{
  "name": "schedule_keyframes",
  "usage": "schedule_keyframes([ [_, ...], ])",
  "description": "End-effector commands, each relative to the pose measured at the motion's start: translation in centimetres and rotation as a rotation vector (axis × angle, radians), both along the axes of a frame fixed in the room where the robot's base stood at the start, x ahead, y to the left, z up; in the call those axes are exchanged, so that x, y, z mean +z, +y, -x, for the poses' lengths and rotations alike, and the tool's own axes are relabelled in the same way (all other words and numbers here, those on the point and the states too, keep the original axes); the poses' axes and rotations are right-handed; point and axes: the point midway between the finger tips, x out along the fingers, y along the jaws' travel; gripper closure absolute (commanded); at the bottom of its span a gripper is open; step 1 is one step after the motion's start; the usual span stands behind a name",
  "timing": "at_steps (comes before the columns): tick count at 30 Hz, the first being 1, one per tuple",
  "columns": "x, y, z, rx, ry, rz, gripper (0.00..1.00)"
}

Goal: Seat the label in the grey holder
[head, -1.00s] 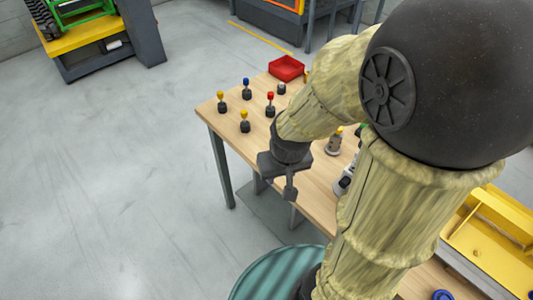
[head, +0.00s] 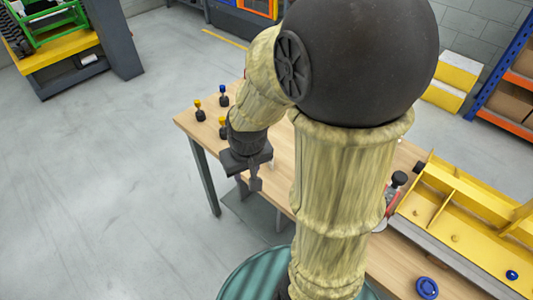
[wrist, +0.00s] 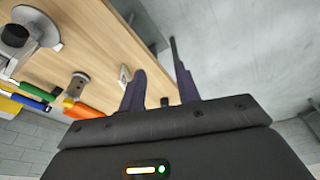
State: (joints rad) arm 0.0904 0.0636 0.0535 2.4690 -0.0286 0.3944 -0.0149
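My gripper (head: 254,183) hangs by the front left edge of the wooden table in the head view. In the wrist view my gripper (wrist: 160,85) has its two dark fingers apart, with nothing seen between them. A small pale upright piece (wrist: 125,75) stands on the table left of the fingers in the wrist view; I cannot tell if it is the label. A grey metal bracket (wrist: 77,84) stands further left; I cannot tell if it is the grey holder. My arm hides much of the tabletop in the head view.
The wooden table (head: 188,119) carries several yellow- and blue-topped pegs (head: 198,104) at its far left. A yellow compartment tray (head: 440,205) and a blue ring (head: 427,288) lie at right. Orange, green and blue handles (wrist: 88,110) show in the wrist view. Open floor lies left.

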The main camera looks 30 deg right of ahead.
Motion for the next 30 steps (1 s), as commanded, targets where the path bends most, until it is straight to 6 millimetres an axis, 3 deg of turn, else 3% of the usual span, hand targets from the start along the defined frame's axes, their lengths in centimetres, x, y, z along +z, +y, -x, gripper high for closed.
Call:
schedule_keyframes([
  [9,1.7,-8.2,-9.6,-0.027,0.055,0.004,0.67],
  [13,1.9,-11.8,-12.0,-0.044,0.062,-0.009,0.67],
  [18,2.0,-14.0,-13.2,-0.051,0.063,-0.019,0.67],
  [30,1.4,-14.0,-13.3,-0.050,0.066,-0.019,0.67],
])
